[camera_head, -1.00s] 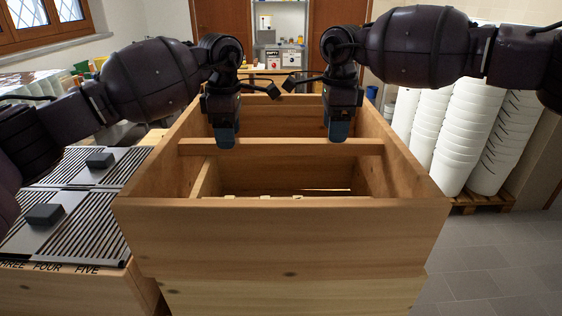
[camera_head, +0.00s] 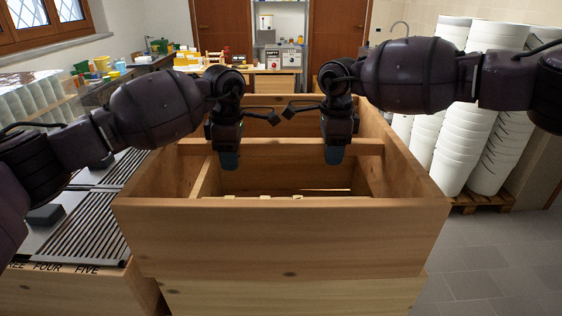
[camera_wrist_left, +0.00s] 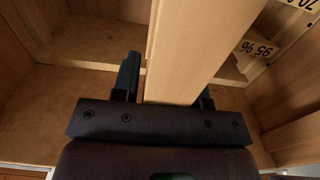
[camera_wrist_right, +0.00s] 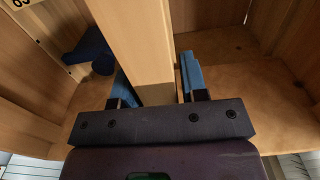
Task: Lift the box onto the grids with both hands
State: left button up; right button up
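The wooden box (camera_head: 280,235) is open-topped, stands on another wooden box body, and has a crossbar (camera_head: 285,148) inside near its far end. The grids (camera_head: 85,230), dark slotted panels with small dark blocks, lie at the left, partly hidden by my left arm. My left gripper (camera_head: 228,160) is open, its fingers on either side of the crossbar; in the left wrist view one finger is mostly hidden by the bar (camera_wrist_left: 185,45). My right gripper (camera_head: 334,154) is open, likewise astride the bar; the right wrist view shows a narrow gap beside the bar (camera_wrist_right: 142,50).
Stacked white buckets (camera_head: 470,125) stand on a pallet at the right. A counter (camera_head: 270,82) with small items is at the back. Bare tiled floor (camera_head: 490,260) lies at the front right.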

pick_arm(q)
grip_shut()
pick_arm(e)
grip_shut()
pick_arm(q)
jog(key=shift+r, duration=0.1)
pick_arm(e)
jog(key=shift+r, duration=0.15)
dwell(0.6)
